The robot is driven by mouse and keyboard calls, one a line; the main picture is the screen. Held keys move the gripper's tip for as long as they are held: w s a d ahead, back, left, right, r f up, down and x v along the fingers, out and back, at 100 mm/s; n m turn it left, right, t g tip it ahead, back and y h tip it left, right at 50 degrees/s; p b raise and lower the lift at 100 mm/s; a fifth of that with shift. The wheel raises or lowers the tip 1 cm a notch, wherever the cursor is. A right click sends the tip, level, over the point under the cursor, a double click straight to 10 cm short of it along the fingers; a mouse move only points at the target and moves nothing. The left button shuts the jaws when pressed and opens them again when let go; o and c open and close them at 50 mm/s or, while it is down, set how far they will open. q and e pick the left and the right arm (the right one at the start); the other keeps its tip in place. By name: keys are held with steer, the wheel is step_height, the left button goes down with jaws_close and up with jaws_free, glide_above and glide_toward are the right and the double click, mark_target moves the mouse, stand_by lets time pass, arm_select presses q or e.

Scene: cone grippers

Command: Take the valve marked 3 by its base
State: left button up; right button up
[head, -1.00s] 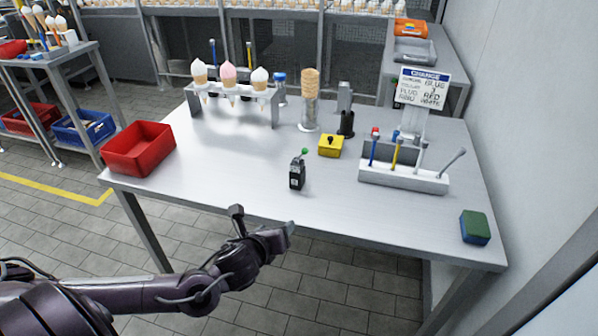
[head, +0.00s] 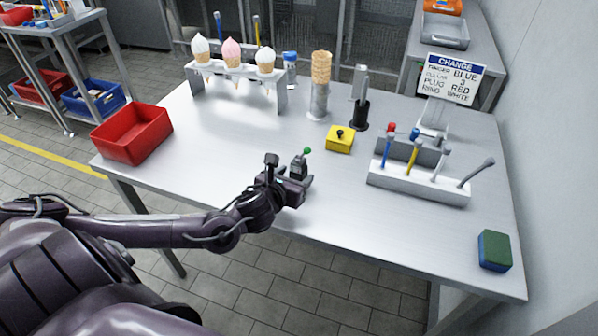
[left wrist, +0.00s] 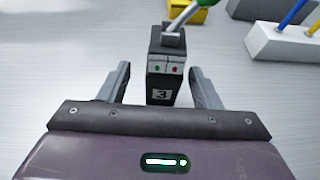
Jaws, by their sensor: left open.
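The valve marked 3 (left wrist: 161,78) stands upright on the table, a black block with a grey top and a lever with a green knob. In the head view the valve (head: 298,169) is partly hidden behind my left gripper (head: 292,181). In the left wrist view my left gripper (left wrist: 160,92) is open, with one finger on each side of the valve's black base. Small gaps show between the fingers and the base, and the label 3 faces the wrist camera. My right gripper does not show.
A yellow box with a black knob (head: 340,139) stands behind the valve. A red bin (head: 132,134) sits at the left, a cone stand (head: 281,100) at the back, and a sponge (head: 494,251) at the front right.

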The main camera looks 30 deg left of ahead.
mark_target(302, 173)
arm_select(q)
steer(key=x, duration=0.4)
steer(key=shift+s+d+f, duration=0.1)
steer(key=shift+d+f, duration=0.1)
steer(key=shift+d, duration=0.05)
steer(key=shift+w+f, duration=0.15)
steer(key=shift+w, duration=0.1)
steer(key=c, duration=1)
steer(key=shift+a, duration=0.1)
steer(key=shift+c, duration=0.6)
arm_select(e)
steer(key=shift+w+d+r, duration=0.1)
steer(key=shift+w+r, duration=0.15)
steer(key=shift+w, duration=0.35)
